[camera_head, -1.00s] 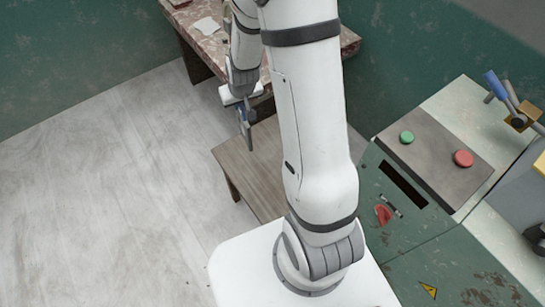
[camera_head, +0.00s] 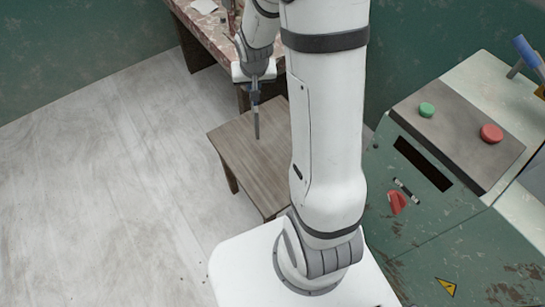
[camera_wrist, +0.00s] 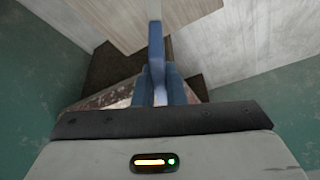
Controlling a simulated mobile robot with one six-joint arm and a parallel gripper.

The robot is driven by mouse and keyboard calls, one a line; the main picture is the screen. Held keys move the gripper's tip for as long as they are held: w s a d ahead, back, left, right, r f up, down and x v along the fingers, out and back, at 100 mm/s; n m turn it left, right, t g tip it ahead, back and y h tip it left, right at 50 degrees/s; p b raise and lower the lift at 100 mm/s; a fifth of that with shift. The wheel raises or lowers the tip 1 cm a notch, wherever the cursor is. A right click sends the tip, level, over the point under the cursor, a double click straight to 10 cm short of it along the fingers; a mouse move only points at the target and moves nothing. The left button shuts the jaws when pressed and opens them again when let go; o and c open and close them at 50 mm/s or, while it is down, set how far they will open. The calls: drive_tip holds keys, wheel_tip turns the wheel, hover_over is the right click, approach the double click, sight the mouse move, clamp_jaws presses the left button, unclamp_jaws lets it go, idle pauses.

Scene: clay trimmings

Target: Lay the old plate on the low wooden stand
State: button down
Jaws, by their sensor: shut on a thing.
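The low wooden stand (camera_head: 235,150) is a brown table with a bare top, in the middle of the head view. Its top also shows at the upper edge of the wrist view (camera_wrist: 110,18). My gripper (camera_head: 255,97) points down over the stand's far part, its blue fingers shut. A thin, dark, narrow piece (camera_head: 257,124), seen nearly edge-on, hangs from the fingers; I take it as the old plate. In the wrist view my gripper (camera_wrist: 158,78) has a thin blue-grey edge (camera_wrist: 155,42) between its fingers. Whether the piece touches the stand is unclear.
A worn reddish table (camera_head: 205,32) with a white paper (camera_head: 204,6) stands behind the stand. A green machine (camera_head: 430,215) with green and red buttons stands at the right. The pale floor (camera_head: 100,170) at the left is clear.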

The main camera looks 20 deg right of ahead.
drive_tip(key=d+f+m+h+b, duration=0.1)
drive_tip(key=d+f+m+b, duration=0.1)
drive_tip(key=f+b, duration=0.5)
drive_tip(key=s+d+f+m+b, duration=0.1)
drive_tip(key=d+f+b, duration=0.3)
drive_tip(key=f, duration=0.5)
drive_tip(key=b, duration=0.2)
drive_tip(key=shift+s+f+m+h+b, duration=0.15)
drive_tip(key=shift+f+m+h+b, duration=0.1)
drive_tip(key=shift+m+h+b, duration=0.15)
drive_tip(key=shift+d, duration=0.1)
drive_tip(key=shift+f, duration=0.15)
drive_tip(key=c, duration=1.5)
unclamp_jaws()
drive_tip(key=shift+g, duration=0.3)
